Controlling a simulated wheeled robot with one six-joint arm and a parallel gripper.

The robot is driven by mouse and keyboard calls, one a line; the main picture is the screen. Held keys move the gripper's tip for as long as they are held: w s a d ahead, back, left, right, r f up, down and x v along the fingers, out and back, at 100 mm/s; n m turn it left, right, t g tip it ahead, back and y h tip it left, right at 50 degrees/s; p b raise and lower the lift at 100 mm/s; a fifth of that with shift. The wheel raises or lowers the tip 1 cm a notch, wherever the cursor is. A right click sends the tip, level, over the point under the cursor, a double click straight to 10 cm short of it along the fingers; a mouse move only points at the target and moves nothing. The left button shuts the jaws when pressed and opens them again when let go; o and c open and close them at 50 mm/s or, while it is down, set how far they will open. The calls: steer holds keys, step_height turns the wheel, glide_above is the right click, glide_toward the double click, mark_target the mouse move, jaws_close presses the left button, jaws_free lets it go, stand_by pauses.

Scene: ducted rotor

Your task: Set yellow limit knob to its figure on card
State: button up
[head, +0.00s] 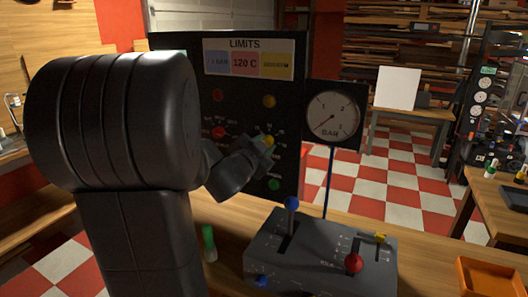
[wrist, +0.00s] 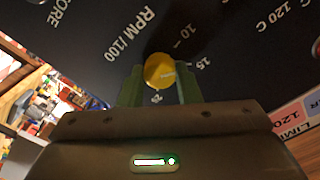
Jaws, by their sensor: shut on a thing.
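The yellow limit knob (wrist: 159,71) is on the black panel (wrist: 225,45), next to the lettering RPM/100 and a scale showing 10, 15 and a partly hidden figure near my fingers. A pale mark shows on the knob's lower right, but I cannot tell its exact setting. My gripper (wrist: 159,88) is shut on the knob, one green finger on each side. In the head view my gripper (head: 264,147) reaches the panel and mostly covers the knob. The LIMITS card (head: 248,45) has blue, red and yellow fields; the red reads 120 C, the yellow figure is too small to read.
Red lamp (head: 217,95), yellow lamp (head: 269,101) and green lamp (head: 274,184) are on the panel. A red knob (head: 218,132) sits left of my gripper. A BAR gauge (head: 333,117) and a grey lever box (head: 320,262) stand to the right. An orange tray (head: 487,262) is front right.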

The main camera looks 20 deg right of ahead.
steer(key=shift+m+b, duration=0.55)
steer(key=shift+m, duration=0.55)
steer(key=o, duration=1)
steer(key=shift+c, duration=0.2)
steer(key=v, duration=1.3)
steer(key=shift+s+a+p, duration=0.25)
steer(key=shift+a+p, duration=0.05)
steer(key=shift+a, duration=0.05)
steer(key=x, duration=1.4)
steer(key=shift+s+b, duration=0.1)
steer(key=shift+b, duration=0.25)
